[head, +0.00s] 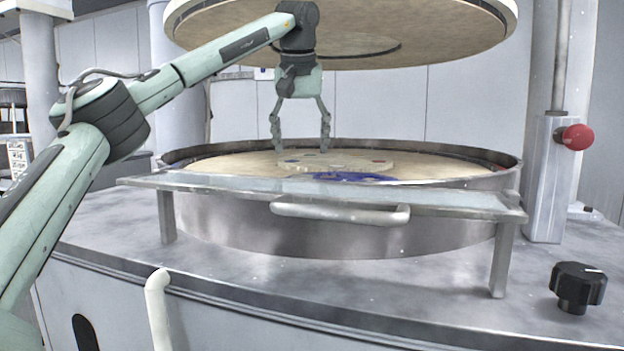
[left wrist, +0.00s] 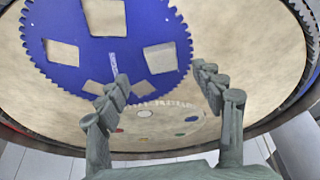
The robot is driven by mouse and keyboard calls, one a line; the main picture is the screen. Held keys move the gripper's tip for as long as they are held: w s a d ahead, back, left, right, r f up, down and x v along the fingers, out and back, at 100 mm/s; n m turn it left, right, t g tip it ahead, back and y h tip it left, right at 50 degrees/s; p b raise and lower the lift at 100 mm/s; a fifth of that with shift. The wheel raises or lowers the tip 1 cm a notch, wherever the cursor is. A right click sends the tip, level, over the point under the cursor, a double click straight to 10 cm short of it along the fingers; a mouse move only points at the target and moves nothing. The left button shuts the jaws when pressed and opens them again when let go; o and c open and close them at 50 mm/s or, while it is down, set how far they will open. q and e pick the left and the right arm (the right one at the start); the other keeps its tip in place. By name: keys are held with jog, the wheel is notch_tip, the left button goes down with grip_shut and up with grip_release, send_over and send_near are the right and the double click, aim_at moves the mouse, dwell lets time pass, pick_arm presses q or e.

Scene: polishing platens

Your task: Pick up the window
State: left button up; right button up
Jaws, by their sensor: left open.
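My left gripper (head: 300,146) hangs fingers-down between the two platens, with its fingers apart and nothing between them. In the left wrist view its fingers (left wrist: 160,76) reach in from the lower edge, in front of the blue toothed carrier (left wrist: 70,60) and beside a pale round disc (left wrist: 136,128) with several coloured spots. The carrier has several squarish openings and lies on the beige lower platen (left wrist: 245,50). In the head view the disc (head: 350,162) lies below the gripper, behind the carrier (head: 345,177). I cannot tell a separate window apart from the openings or spots. My right gripper is not seen.
The round upper platen (head: 450,35) hangs close above my gripper. A metal rim (head: 240,225) surrounds the lower platen. A clear shelf with a handle (head: 340,213) stands in front. A red button (head: 578,137) and black knob (head: 577,287) are at right.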

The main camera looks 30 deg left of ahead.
aim_at(302, 177)
pick_arm(q)
jog(key=x, duration=0.7)
jog(key=shift+a+f, duration=0.1)
jog(key=shift+f, duration=0.15)
jog(key=shift+s, duration=0.1)
jog(key=c, duration=1.3)
jog(key=shift+r, duration=0.1)
